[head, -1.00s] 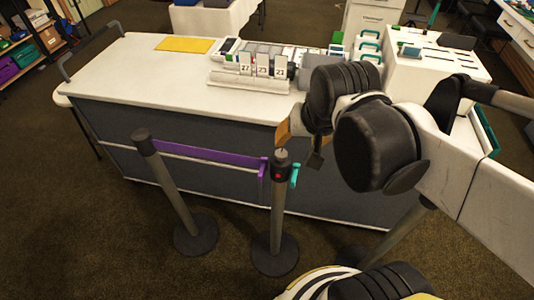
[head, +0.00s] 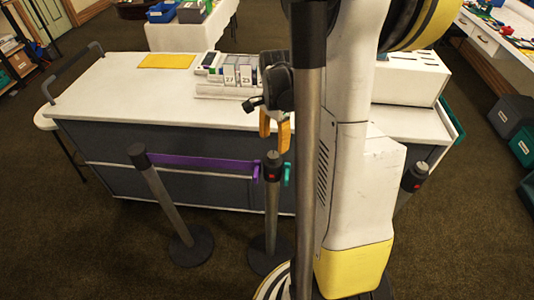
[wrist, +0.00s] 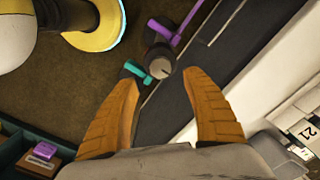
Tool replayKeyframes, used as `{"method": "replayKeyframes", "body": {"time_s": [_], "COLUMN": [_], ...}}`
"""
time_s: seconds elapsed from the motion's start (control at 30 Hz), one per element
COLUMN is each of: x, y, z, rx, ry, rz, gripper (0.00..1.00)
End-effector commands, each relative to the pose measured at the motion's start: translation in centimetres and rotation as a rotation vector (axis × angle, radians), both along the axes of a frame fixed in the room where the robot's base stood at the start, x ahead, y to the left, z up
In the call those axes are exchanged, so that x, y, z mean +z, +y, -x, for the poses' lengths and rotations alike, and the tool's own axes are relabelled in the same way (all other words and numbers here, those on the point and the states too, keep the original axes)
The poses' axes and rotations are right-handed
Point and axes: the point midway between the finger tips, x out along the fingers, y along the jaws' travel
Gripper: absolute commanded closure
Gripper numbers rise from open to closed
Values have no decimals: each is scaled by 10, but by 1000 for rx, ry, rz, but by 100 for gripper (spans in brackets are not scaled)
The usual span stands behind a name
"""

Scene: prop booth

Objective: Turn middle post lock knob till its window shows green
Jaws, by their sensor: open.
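The middle post (head: 272,215) stands upright in front of the counter, with a dark head and a lock knob (head: 272,156) on top. A small red patch shows on the front of its head; no green shows there. My gripper (head: 275,142) is open and empty, its orange fingers pointing down just above the knob. In the wrist view the knob (wrist: 160,62) is a grey disc with a dark line, lying between and beyond the fingertips (wrist: 162,80). The fingers look apart from it. The window is hidden in the wrist view.
A purple belt (head: 200,162) links the left post (head: 165,200) to the middle post. A teal piece (head: 287,174) juts from the middle post's right side. The counter (head: 120,90) stands close behind, bearing number cards (head: 237,76).

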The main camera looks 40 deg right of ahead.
Motion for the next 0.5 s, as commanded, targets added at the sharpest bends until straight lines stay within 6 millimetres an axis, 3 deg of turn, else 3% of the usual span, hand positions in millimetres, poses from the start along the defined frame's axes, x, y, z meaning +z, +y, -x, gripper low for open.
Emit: {"method": "replayKeyframes", "body": {"time_s": [0.03, 0.2, 0.5], "x": [-15, -46, -68], "y": [0, 0, 0], "z": [0, 0, 0], "rx": [1, 2, 3], "ry": [0, -1, -1], "rz": [0, 1, 1], "gripper": [43, 43, 43]}}
